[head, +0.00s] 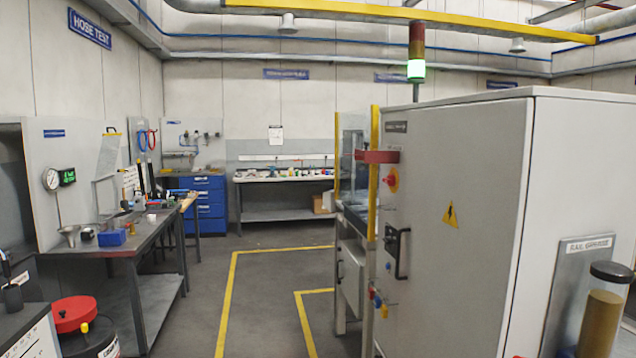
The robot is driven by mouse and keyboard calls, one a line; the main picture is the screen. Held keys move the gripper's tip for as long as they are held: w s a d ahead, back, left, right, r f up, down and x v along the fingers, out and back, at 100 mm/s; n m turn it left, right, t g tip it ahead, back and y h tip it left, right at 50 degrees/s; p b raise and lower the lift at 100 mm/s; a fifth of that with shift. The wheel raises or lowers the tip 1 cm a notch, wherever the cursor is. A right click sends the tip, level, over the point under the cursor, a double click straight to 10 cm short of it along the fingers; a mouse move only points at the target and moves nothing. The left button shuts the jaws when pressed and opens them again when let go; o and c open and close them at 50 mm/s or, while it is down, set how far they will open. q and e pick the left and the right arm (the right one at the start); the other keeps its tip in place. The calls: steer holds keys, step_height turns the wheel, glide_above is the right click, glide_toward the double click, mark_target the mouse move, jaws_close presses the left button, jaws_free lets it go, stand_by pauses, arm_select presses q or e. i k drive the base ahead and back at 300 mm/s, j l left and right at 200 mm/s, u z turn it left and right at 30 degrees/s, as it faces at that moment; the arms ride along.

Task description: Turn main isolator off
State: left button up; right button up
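A grey electrical cabinet (470,190) stands at the right with a yellow lightning-bolt triangle on its side. A red knob on a yellow plate (392,180) is on its left part, seen at a steep angle. I cannot tell its switch position, or whether it is the main isolator. A red flat piece (377,156) juts out just above it. A black handle in a dark frame (398,253) is lower down. Neither of my grippers is in view.
A stack light (416,68) behind the cabinet shows a pale green-white lower section. A workbench (120,245) with several items stands at the left. A red-lidded container (74,316) is at the lower left. The floor between (262,300) is clear, with yellow lines.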

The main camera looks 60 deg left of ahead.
mark_target(391, 180)
steer(key=u, duration=1.6)
steer(key=i+j+z, duration=0.1)
steer(key=i, duration=0.2)
